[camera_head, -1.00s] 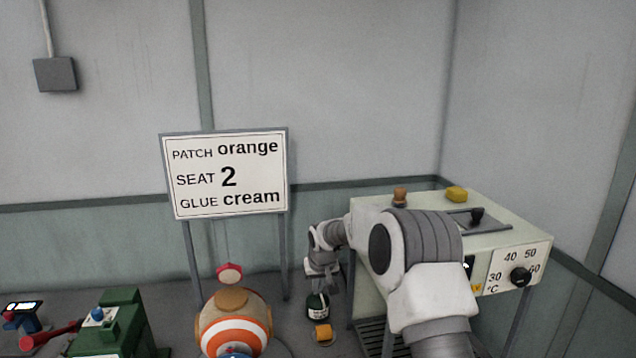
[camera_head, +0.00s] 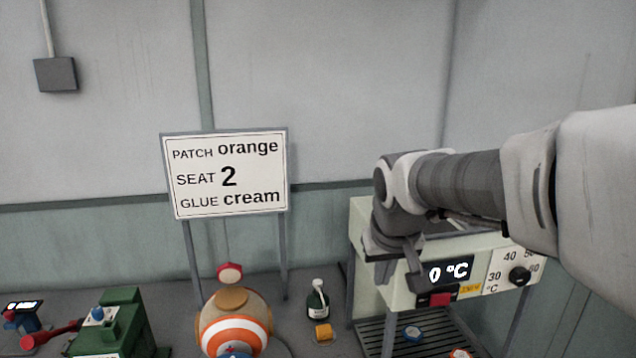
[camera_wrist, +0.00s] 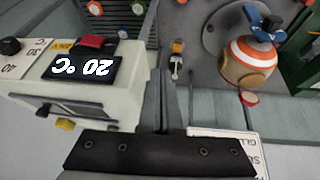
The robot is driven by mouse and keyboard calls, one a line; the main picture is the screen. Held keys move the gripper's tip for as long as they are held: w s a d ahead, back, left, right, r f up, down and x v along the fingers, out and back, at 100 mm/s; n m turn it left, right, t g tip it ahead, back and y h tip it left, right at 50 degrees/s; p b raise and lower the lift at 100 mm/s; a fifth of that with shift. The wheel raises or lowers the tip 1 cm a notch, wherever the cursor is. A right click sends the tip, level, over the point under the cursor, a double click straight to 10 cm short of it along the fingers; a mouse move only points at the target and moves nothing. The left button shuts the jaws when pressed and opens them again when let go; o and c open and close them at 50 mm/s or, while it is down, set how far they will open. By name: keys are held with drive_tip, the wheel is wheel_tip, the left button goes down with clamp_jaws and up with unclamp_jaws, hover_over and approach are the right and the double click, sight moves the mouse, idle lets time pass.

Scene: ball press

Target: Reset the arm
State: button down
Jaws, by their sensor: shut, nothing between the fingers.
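My gripper (camera_head: 416,268) hangs in front of the cream press machine (camera_head: 398,296), beside its display (camera_head: 449,271). In the wrist view my gripper (camera_wrist: 169,76) has its dark fingers together with nothing between them. The display in the wrist view (camera_wrist: 85,69) reads 20 °C upside down; in the head view its first digit is covered. A striped orange and white ball (camera_head: 235,331) stands left of the machine. A dark bottle with a white top (camera_head: 317,299) stands between them, apart from my gripper.
A sign (camera_head: 226,175) reads patch orange, seat 2, glue cream. A green machine (camera_head: 122,320) stands at the lower left. An orange-yellow block (camera_head: 323,333) lies before the bottle. A red button (camera_head: 436,299) and a dial (camera_head: 519,276) are on the press machine, close to my arm.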

drive_tip(key=s+d+f, duration=0.1)
drive_tip(key=s, duration=0.8)
drive_tip(key=s+d+m, duration=0.1)
drive_tip(key=s+d, duration=0.1)
drive_tip(key=s, duration=0.8)
drive_tip(key=shift+s+f, duration=0.2)
drive_tip(key=shift+f, duration=0.2)
